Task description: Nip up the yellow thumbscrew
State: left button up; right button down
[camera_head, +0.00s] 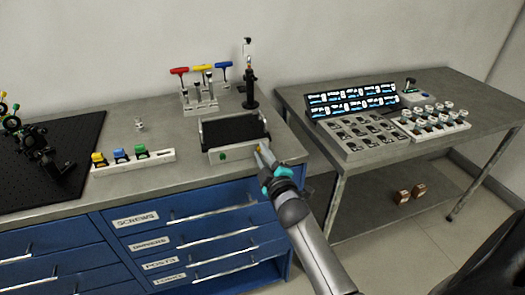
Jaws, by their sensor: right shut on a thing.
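My right gripper (261,151) is at the front right corner of a grey case with a dark top (232,130), by the bench's front edge. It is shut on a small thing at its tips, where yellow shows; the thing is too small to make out. Which yellow part is the thumbscrew I cannot tell. My left gripper is not in view.
A white rack (160,157) holds yellow, blue and green pieces. Red, yellow and blue T-handled drivers (201,68) and a black post (249,88) stand behind the case. A second table (450,90) carries trays of parts. Blue drawers (110,240) lie below the bench.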

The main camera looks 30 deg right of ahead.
jog(key=shift+m+p, duration=0.4)
jog(key=shift+m, duration=0.7)
jog(key=c, duration=0.8)
grip_release()
jog(key=p+v, duration=0.1)
jog(key=v, duration=1.4)
jog(key=shift+s, duration=0.15)
jog(key=shift+f, duration=0.1)
